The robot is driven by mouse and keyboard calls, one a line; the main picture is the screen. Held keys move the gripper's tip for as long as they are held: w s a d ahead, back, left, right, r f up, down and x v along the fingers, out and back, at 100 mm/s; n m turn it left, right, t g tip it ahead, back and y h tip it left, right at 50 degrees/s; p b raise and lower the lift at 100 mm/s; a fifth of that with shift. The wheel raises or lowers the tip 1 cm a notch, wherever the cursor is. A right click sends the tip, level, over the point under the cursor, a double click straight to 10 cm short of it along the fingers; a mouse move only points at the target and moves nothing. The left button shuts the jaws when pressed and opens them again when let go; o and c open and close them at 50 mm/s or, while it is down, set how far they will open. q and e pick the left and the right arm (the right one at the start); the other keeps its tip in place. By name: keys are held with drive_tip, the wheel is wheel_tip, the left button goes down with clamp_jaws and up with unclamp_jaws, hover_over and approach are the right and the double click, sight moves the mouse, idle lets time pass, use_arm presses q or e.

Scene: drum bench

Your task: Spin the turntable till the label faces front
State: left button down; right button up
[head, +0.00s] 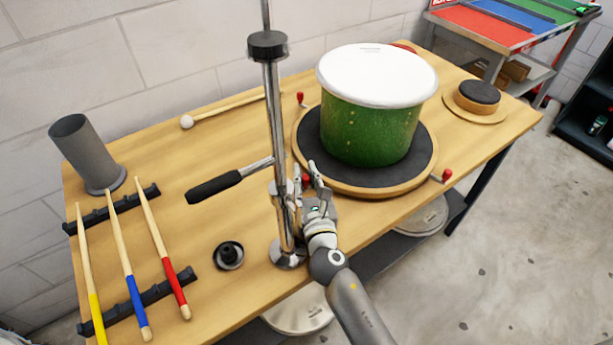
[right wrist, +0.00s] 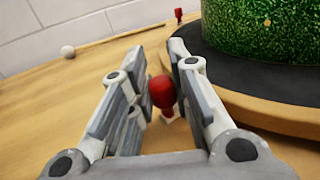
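The turntable (head: 432,152) is a round wooden disc with a dark top, and a glittery green drum (head: 365,135) with a white head stands on it. No label shows on the visible side of the drum; its far side is hidden. Red knobs stand at the turntable's rim: one at back left (head: 300,98), one at right (head: 447,175) and one at front left (head: 306,179). My right gripper (head: 305,175) is at the front-left knob. In the right wrist view that red knob (right wrist: 162,92) sits between the open fingers, with gaps beside it. My left gripper is out of view.
A metal post (head: 270,110) with a black-gripped lever (head: 213,187) stands close left of my right gripper. Drumsticks (head: 128,265) lie on black racks at left by a grey cup (head: 88,155). A mallet (head: 220,110) lies behind. A round pad (head: 477,95) is at right.

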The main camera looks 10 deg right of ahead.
drive_tip(key=o, duration=0.4)
drive_tip(key=shift+c, duration=0.2)
drive_tip(key=s, duration=1.2)
